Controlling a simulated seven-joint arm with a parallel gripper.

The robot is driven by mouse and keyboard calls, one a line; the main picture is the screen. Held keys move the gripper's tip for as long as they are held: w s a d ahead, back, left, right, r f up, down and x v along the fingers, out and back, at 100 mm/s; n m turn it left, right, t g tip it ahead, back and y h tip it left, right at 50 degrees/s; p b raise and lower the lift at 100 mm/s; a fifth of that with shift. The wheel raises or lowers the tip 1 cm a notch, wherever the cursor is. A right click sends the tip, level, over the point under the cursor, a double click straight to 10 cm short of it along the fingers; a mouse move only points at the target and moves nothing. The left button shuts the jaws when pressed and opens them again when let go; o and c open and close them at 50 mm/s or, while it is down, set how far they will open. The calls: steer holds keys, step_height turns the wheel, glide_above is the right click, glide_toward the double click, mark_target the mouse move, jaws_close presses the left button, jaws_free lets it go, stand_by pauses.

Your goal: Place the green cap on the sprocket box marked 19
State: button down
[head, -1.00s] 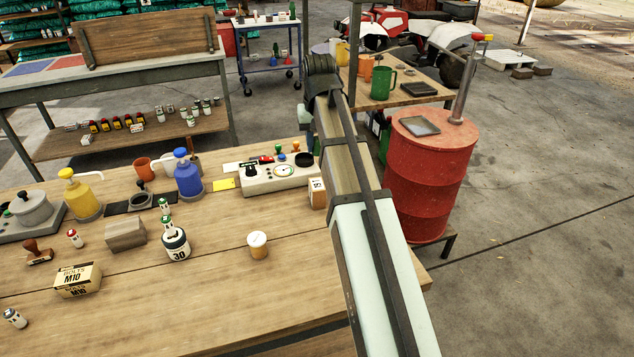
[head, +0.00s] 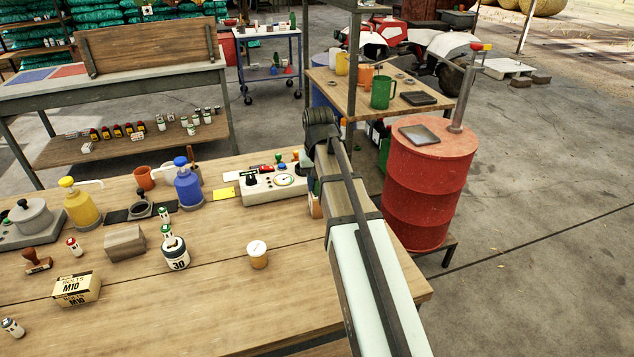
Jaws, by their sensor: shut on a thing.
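My arm (head: 375,275) rises from the bottom edge to a dark joint, right of centre in the head view. My gripper is not visible; the arm past that joint is hidden. The sprocket box (head: 315,205) is mostly covered by my arm, with only a narrow part of its left side showing. Its number cannot be read now. I cannot single out the green cap or tell whether it is in my gripper.
The control box (head: 262,188) with small coloured knobs stands left of my arm. A round tub (head: 258,262), a jar marked 30 (head: 176,262) and a blue pump bottle (head: 188,190) stand on the bench. A red drum (head: 425,195) is at right.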

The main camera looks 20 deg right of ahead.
steer(key=shift+f, duration=0.15)
steer(key=c, duration=0.9)
jaws_free()
steer(key=shift+o, duration=0.2)
step_height(320, 180, up, 12)
steer(key=s, duration=0.1)
steer(key=shift+s+a, duration=0.15)
steer(key=shift+s, duration=0.05)
